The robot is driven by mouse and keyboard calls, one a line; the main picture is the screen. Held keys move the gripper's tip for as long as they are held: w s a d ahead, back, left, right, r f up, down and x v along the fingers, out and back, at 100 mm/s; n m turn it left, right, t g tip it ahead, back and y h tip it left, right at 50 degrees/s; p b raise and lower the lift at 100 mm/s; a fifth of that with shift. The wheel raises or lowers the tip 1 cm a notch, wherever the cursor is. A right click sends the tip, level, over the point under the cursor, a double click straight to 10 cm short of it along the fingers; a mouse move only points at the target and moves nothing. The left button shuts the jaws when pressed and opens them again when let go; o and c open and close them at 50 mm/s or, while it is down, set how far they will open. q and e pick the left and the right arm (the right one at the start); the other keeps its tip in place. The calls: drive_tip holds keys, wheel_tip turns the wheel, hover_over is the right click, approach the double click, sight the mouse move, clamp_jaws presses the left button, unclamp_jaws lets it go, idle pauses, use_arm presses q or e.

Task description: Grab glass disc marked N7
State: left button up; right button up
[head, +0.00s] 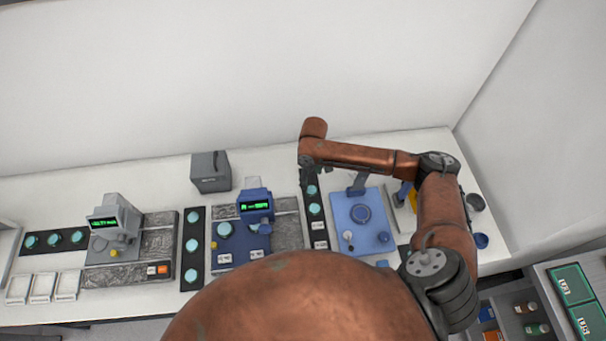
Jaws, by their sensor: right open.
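Several round teal glass discs lie on black strips on the bench: a left strip (55,239), a middle strip (193,248) and a right strip (318,226). One more teal disc (224,230) sits on the blue instrument. The marks are too small to read, so I cannot tell which disc is N7. My right arm reaches in from the right. Its gripper (314,168) is open, mostly hidden by the arm, over the far end of the right strip near a teal disc (311,190). I cannot see whether they touch. My left gripper is out of view.
A grey instrument (112,221) and a blue instrument (255,204) with green displays stand on the bench (150,190). A grey box (210,172) stands behind. A blue plate device (361,236) is right of the right strip. White trays (42,287) lie front left.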

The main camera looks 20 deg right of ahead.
sight(311, 190)
drive_tip(key=shift+f, duration=0.55)
drive_tip(key=shift+s+d+f+p, duration=0.1)
drive_tip(key=shift+s+f+p, duration=0.15)
drive_tip(key=shift+s+f, duration=0.25)
drive_tip(key=shift+s+f+p, duration=0.2)
drive_tip(key=shift+s+f, duration=0.1)
drive_tip(key=shift+s, duration=0.3)
drive_tip(key=f, duration=0.1)
drive_tip(key=w+f, duration=0.1)
drive_tip(key=f, duration=0.1)
drive_tip(key=shift+w+f, duration=0.15)
drive_tip(key=shift+w, duration=0.05)
drive_tip(key=shift+w+f+p, duration=0.3)
drive_tip(key=shift+w+f, duration=0.15)
drive_tip(key=shift+f, duration=0.4)
drive_tip(key=shift+s+r, duration=0.25)
drive_tip(key=shift+s, duration=0.3)
drive_tip(key=shift+w+f, duration=0.15)
drive_tip(key=shift+w, duration=0.15)
drive_tip(key=c, duration=0.6)
drive_tip(key=shift+s, duration=0.2)
drive_tip(key=shift+c, duration=2.2)
drive_tip(key=shift+w, duration=0.1)
drive_tip(key=shift+c, duration=1.1)
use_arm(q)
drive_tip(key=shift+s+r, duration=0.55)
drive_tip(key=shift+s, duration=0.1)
